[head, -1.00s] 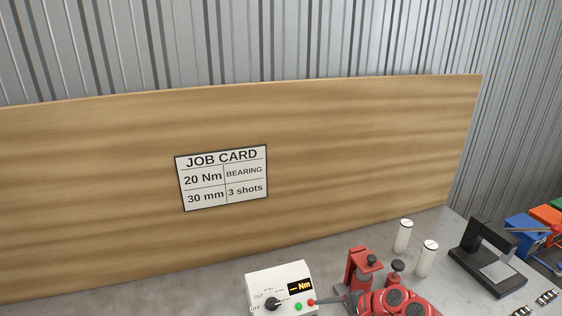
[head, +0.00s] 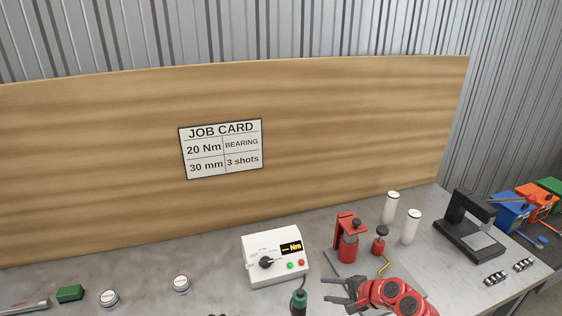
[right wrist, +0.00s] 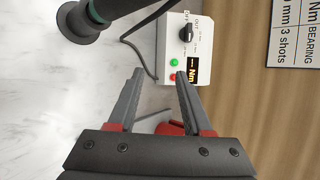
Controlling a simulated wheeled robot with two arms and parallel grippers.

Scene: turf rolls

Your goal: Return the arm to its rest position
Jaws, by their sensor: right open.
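My right arm, with red joints, enters the head view at the bottom right. Its gripper (head: 327,290) is open and points left, in front of the white torque controller box (head: 275,258). In the right wrist view the two dark fingers (right wrist: 158,76) stand apart with nothing held between them. The controller box (right wrist: 176,48) shows beyond them. My left arm and gripper are not in view.
A green-and-black screwdriver tool (head: 299,301) stands left of my gripper. A red press-like fixture (head: 347,240), white cylinders (head: 411,227) and a black stand (head: 468,226) are behind and right. Round tins (head: 181,284) and a green block (head: 70,293) lie left on the grey bench.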

